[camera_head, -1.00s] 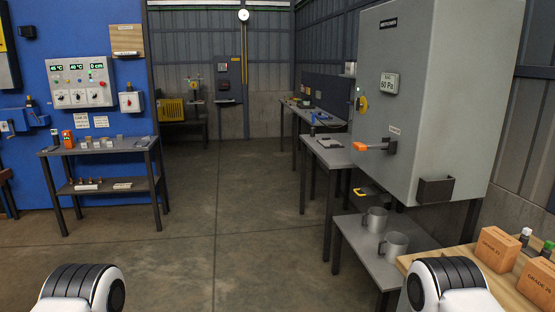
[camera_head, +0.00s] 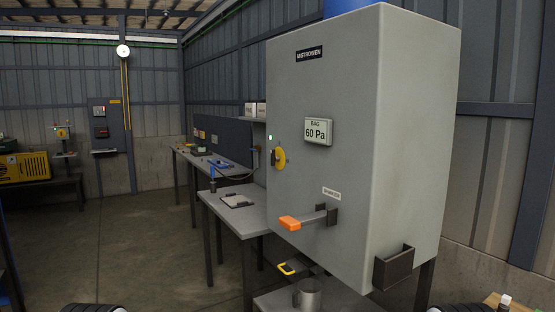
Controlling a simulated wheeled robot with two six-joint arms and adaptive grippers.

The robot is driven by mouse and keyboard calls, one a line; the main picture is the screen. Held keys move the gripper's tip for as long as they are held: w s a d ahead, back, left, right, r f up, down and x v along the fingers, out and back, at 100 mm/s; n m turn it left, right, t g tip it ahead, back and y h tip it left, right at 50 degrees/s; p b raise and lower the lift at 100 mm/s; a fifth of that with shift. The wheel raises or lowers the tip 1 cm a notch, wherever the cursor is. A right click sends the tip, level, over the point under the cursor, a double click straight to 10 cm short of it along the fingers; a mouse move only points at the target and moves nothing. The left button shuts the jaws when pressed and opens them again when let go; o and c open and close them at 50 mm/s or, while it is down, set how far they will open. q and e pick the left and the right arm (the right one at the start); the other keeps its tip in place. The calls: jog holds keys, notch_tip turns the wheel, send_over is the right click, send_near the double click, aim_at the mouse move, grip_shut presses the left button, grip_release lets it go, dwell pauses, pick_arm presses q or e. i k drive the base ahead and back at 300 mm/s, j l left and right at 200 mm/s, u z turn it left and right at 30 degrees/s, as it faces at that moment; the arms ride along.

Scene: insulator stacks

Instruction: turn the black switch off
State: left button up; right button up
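I cannot make out a black switch for certain. A grey electrical panel (camera_head: 106,126) on the back wall at left carries small dark fittings, too small to tell apart. On the large grey cabinet (camera_head: 340,90) at right there are a yellow round knob (camera_head: 279,158) and a lever with an orange grip (camera_head: 290,223). The cabinet's display (camera_head: 318,131) reads 60 Pa. Neither gripper is in view; only dark rounded parts of my arms show at the bottom edge.
A grey table (camera_head: 255,218) stands left of the cabinet, with another table behind it. A metal mug (camera_head: 308,295) is on a low surface below the cabinet. A yellow unit (camera_head: 24,167) is at far left. The floor (camera_head: 140,250) at centre left is clear.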

aim_at(273, 158)
jog(key=i+j+z, duration=0.2)
jog(key=z, duration=0.15)
jog(key=i+j+z, duration=0.1)
jog(key=j+z, duration=0.25)
jog(key=i+j+z, duration=0.15)
jog(key=z, duration=0.25)
